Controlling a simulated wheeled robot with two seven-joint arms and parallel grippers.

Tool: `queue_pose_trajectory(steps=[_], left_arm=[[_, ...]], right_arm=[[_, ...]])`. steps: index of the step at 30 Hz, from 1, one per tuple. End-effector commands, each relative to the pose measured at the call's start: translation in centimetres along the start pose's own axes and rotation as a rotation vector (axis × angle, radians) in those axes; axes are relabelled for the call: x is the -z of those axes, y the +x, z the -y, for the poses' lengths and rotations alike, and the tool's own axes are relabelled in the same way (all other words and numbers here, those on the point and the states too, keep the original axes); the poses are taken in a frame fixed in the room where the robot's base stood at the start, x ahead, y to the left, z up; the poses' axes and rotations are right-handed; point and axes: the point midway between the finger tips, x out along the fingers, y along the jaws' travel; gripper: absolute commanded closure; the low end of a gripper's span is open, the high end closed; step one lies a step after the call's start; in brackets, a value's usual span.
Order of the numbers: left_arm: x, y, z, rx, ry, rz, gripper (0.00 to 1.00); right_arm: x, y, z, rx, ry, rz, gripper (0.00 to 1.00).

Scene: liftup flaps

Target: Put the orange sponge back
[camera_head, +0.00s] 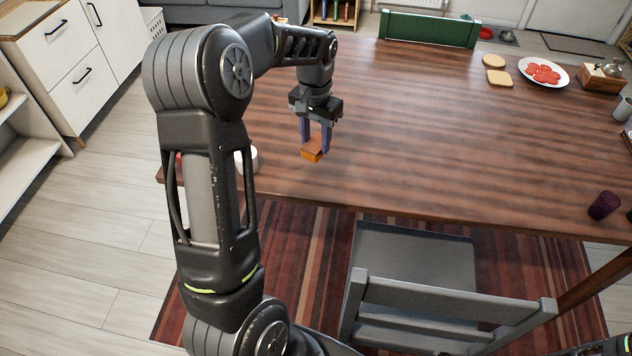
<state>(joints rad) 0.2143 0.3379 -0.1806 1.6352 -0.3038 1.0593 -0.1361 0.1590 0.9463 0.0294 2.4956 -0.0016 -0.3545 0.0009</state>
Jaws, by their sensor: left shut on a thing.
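The orange sponge (311,155) is a small orange block. My left gripper (315,143) points down and is shut on it, with a purple finger on each side. The sponge shows against the wooden table top (440,130), in its left part. I cannot tell whether it touches the table or hangs a little above it. My right gripper is not in view; only a bit of dark arm shows at the bottom right corner.
A white round object (248,158) is partly hidden behind my left arm. Bread slices (499,78), a plate of red slices (543,72) and a dark cup (604,205) are on the right. A grey chair (440,300) stands at the near edge. The table's middle is clear.

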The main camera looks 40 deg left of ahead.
Motion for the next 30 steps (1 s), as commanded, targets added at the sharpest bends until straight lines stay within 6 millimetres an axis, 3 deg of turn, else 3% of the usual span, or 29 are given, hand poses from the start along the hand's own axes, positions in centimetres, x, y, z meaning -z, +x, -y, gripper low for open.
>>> queue_pose_trajectory(steps=[10,21,30], left_arm=[[0.0,0.5,-0.1,0.000,0.000,0.003,0.98],[-0.1,6.0,-0.1,0.000,0.000,0.003,0.98],[0.0,6.3,-0.1,0.000,0.000,0.000,0.98]], right_arm=[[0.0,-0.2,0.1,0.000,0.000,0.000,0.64],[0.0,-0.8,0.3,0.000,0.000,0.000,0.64],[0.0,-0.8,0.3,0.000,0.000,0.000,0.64]])
